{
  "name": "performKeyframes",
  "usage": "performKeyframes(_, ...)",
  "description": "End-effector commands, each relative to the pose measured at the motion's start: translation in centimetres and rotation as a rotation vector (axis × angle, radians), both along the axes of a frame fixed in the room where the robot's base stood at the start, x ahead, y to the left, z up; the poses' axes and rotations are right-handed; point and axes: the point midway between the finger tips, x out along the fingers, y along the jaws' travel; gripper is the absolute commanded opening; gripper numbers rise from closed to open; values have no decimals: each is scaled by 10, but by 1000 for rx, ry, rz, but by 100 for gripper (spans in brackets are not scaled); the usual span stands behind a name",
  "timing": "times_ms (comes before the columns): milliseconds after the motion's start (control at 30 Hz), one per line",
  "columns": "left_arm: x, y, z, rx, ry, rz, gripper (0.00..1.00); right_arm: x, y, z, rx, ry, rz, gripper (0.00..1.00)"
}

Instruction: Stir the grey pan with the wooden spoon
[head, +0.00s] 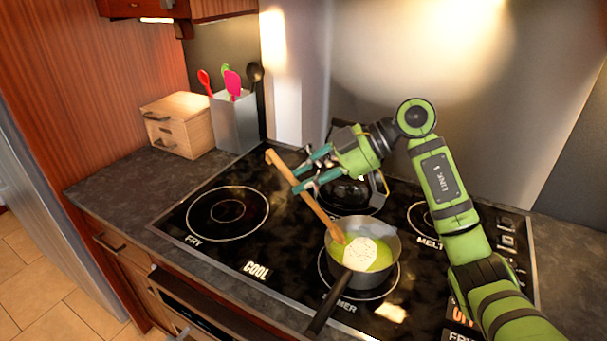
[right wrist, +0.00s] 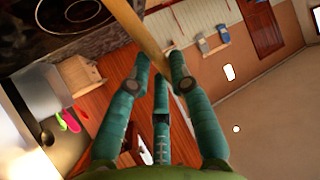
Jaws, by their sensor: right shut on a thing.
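The grey pan (head: 386,262) stands on the front burner of the stove, its dark handle pointing to the front left. It holds a yellow-green liquid with a white patch on top. The wooden spoon (head: 318,209) leans into the pan from the upper left, its lower end in the liquid by the left inner wall. My right gripper (head: 304,181) is shut on the spoon's upper shaft, above and left of the pan. In the right wrist view, the spoon's shaft (right wrist: 140,30) passes between the fingers. My left gripper is not in view.
A dark kettle (head: 345,193) stands on the back burner, close behind my right gripper. The front left burner (head: 228,213) is empty. A utensil holder (head: 236,121) and a small wooden drawer box (head: 176,124) stand at the back left of the counter.

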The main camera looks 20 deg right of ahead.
Motion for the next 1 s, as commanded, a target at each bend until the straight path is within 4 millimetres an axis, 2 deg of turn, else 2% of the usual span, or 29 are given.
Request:
performKeyframes(600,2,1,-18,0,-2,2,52,-10,-29,-48,0,1,-2,0)
performKeyframes(1000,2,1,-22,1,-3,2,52,-12,-36,-59,0,-1,-1,0)
